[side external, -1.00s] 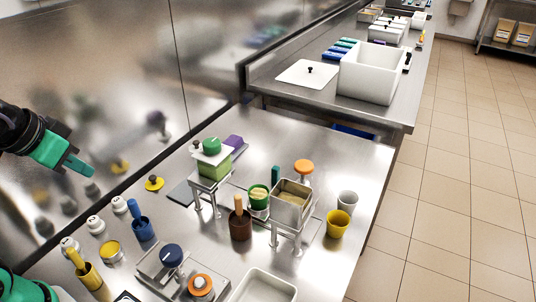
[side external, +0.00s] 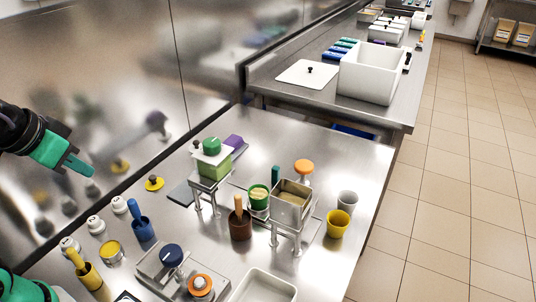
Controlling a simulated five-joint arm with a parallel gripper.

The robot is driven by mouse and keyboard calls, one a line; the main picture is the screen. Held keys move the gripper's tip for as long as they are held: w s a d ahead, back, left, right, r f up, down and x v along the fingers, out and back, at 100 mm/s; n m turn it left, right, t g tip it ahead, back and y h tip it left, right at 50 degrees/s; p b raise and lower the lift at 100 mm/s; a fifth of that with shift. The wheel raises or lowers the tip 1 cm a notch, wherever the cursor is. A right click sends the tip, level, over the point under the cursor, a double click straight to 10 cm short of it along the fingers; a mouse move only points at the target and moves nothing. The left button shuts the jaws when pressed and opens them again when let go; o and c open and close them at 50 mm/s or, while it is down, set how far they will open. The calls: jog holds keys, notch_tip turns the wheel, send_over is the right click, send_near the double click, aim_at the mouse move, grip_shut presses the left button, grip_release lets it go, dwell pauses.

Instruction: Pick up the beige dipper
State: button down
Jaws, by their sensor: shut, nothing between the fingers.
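My gripper (side external: 83,168) is at the far left, raised above the steel table, teal, shut and empty. It is well apart from the objects on the table. A brown cup (side external: 240,229) stands near the table's middle with a tan-orange handle (side external: 238,205) upright in it; this is the closest match to a beige dipper that I see. The part of it inside the cup is hidden. A blue cup (side external: 143,231) and a yellow cup (side external: 90,276) at the left also hold handles in their own colours.
A raised steel bin (side external: 291,203) and a green cup (side external: 258,197) stand right of the brown cup. A green box (side external: 212,164) on a stand is behind it. A blue-topped item (side external: 171,255) and a white tray (side external: 263,287) lie in front.

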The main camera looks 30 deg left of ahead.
jog(key=c, duration=2.1)
grip_release()
jog(key=o, duration=0.8)
jog(key=shift+w, duration=0.1)
jog(key=n+g, duration=0.2)
jog(key=g, duration=0.3)
send_near(236, 197)
notch_tip(236, 197, down, 5)
jog(key=shift+w+f+g, duration=0.2)
jog(key=shift+f+g, duration=0.1)
jog(key=shift+f, duration=1.6)
